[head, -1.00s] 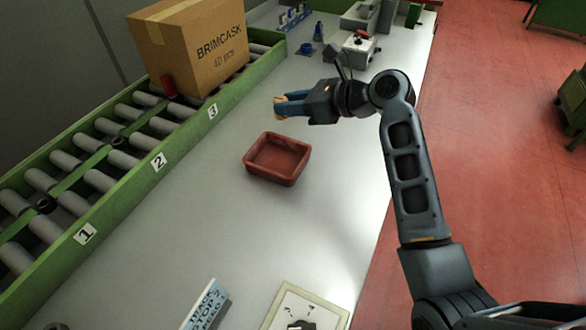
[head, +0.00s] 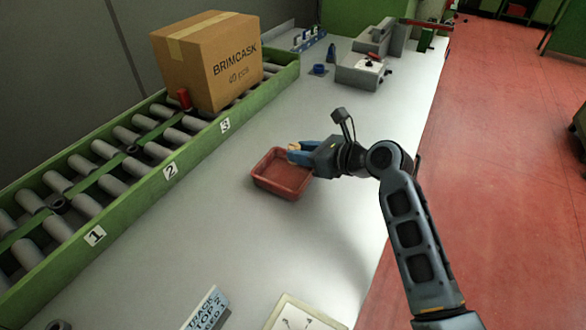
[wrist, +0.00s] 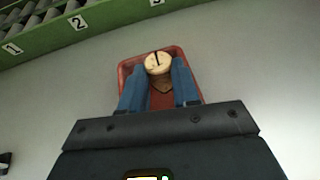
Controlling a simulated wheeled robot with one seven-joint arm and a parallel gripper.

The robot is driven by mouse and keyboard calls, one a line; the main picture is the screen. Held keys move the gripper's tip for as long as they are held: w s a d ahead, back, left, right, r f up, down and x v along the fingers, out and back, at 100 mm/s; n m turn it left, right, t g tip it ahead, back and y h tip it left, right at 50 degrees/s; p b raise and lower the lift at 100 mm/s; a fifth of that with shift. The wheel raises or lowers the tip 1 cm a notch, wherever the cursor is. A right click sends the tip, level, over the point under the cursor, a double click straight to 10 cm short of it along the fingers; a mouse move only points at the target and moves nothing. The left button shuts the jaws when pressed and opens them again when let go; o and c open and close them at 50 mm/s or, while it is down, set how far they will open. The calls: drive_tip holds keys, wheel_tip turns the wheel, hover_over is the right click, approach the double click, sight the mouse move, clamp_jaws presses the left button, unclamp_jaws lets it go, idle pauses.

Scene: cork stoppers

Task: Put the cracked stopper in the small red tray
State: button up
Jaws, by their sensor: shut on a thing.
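The small red tray (head: 268,181) lies on the grey bench top, near the middle of the head view. My gripper (head: 294,152) is over the tray's far right part. In the wrist view my gripper (wrist: 159,72) is shut on a round, pale tan stopper (wrist: 158,64) with a dark crack line running in from its edge. The stopper is above the red tray (wrist: 125,70), whose rim shows around the fingers. I cannot tell how high the stopper is above the tray floor. A brown shape shows below the stopper between the fingers.
A green roller conveyor (head: 183,160) numbered 1 to 3 runs along the left, bearing a cardboard box (head: 205,62) and a red object (head: 184,98). A grey device (head: 362,75) stands farther back. A sign (head: 208,309) and a pale panel (head: 300,316) are at the near edge. The bench around the tray is clear.

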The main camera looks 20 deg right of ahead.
drive_tip(key=shift+w+a+f, duration=0.2)
drive_tip(key=shift+a+f, duration=0.2)
drive_tip(key=shift+a, duration=0.15)
drive_tip(key=shift+w+a+f, duration=0.2)
drive_tip(key=shift+a+f, duration=0.15)
drive_tip(key=shift+a, duration=0.15)
drive_tip(key=shift+f, duration=1.95)
drive_tip(key=o, duration=1)
drive_tip(key=shift+f, duration=0.15)
drive_tip(key=shift+s+r, duration=0.1)
drive_tip(key=shift+r, duration=0.1)
drive_tip(key=v, duration=1.2)
